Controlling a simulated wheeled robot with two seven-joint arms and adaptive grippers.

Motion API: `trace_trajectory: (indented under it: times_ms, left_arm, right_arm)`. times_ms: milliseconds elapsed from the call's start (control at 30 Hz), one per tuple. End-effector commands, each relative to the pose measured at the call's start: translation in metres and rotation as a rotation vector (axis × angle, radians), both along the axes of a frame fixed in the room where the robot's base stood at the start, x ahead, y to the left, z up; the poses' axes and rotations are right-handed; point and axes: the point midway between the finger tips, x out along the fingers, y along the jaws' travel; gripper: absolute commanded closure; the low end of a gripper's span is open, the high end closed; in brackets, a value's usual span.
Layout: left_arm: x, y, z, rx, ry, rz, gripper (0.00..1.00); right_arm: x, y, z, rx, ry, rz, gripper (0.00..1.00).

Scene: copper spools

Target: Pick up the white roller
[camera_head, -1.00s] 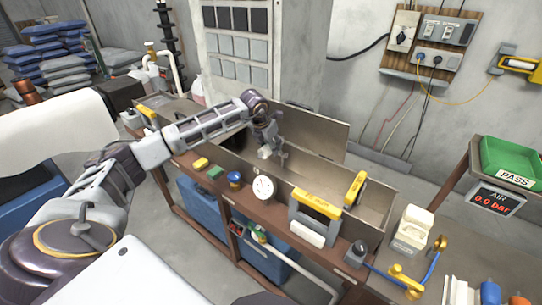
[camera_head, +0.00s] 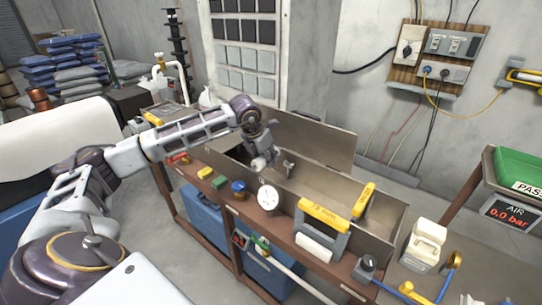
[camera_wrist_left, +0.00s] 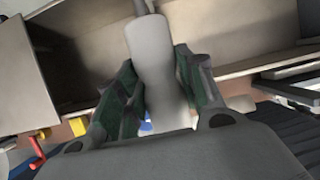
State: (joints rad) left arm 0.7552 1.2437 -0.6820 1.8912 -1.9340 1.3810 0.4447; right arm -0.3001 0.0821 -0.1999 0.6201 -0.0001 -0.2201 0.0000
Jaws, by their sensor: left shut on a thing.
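My left gripper (camera_head: 262,154) is above the open metal trough (camera_head: 310,184), shut on a pale cylinder that I take to be the white roller (camera_head: 259,164). In the left wrist view the roller (camera_wrist_left: 156,65) is a smooth grey-white cylinder with a narrower end at the top. It lies between the two green-padded fingers of the gripper (camera_wrist_left: 152,85), and its lower part is partly hidden by them. My right gripper is out of view.
A yellow-handled tool (camera_head: 325,216) with another white cylinder (camera_head: 313,247) is at the trough's front. A round white gauge (camera_head: 268,197) is beside it. A grey-white box (camera_head: 424,245) stands at right.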

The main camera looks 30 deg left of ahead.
Motion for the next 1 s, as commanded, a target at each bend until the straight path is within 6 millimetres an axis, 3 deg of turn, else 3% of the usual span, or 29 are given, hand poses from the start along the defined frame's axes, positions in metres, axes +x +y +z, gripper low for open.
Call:
trace_trajectory:
  times_ms: [267,633,1000]
  left_arm:
    - [-0.029,0.003,-0.001,0.003,0.000,0.000,0.93]
    - [-0.061,0.006,-0.001,0.003,0.000,0.000,0.93]
    - [-0.088,0.008,0.000,0.003,-0.001,-0.001,0.93]
  right_arm:
    - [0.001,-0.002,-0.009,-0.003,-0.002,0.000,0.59]
    - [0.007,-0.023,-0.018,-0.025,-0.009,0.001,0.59]
    - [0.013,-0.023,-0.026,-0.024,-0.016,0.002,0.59]
